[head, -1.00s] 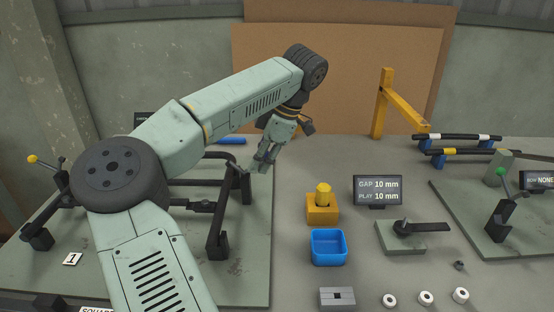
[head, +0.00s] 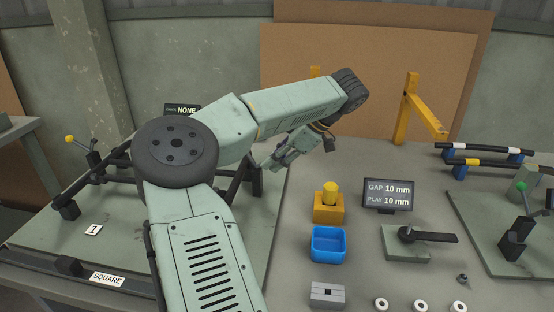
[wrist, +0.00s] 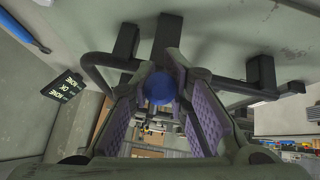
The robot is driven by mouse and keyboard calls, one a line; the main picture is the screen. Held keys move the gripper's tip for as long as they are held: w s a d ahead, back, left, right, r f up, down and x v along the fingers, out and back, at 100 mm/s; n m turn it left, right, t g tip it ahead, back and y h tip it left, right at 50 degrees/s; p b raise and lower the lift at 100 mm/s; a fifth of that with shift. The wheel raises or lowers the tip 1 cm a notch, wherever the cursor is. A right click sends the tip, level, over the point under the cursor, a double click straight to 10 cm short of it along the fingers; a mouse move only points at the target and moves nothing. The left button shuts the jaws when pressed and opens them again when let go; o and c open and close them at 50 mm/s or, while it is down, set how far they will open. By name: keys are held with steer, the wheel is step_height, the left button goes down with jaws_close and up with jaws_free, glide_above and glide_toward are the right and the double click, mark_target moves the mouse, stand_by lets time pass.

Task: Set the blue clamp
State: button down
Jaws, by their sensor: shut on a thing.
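The blue clamp's round blue knob (wrist: 159,88) sits between my fingertips in the wrist view. My gripper (head: 270,165) is shut on it, with one purple-padded finger on each side. In the head view my gripper reaches down and left to the dark frame (head: 246,178) on the left bench plate. The blue knob does not show there, and my arm covers much of the frame. The clamp's lever and base cannot be made out clearly.
A yellow-knobbed clamp (head: 69,139) stands at the left and a green-knobbed one (head: 521,187) at the right. A screen (head: 182,110) behind my arm reads NONE. A blue bin (head: 328,243), yellow block (head: 328,211) and GAP/PLAY display (head: 388,195) stand mid-bench.

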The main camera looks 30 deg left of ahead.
steer(key=shift+w+d+r, duration=0.15)
steer(key=shift+r, duration=0.05)
steer(key=c, duration=1.7)
jaws_free()
steer(key=shift+d, duration=0.1)
steer(key=shift+f, duration=0.1)
steer(key=v, duration=0.7)
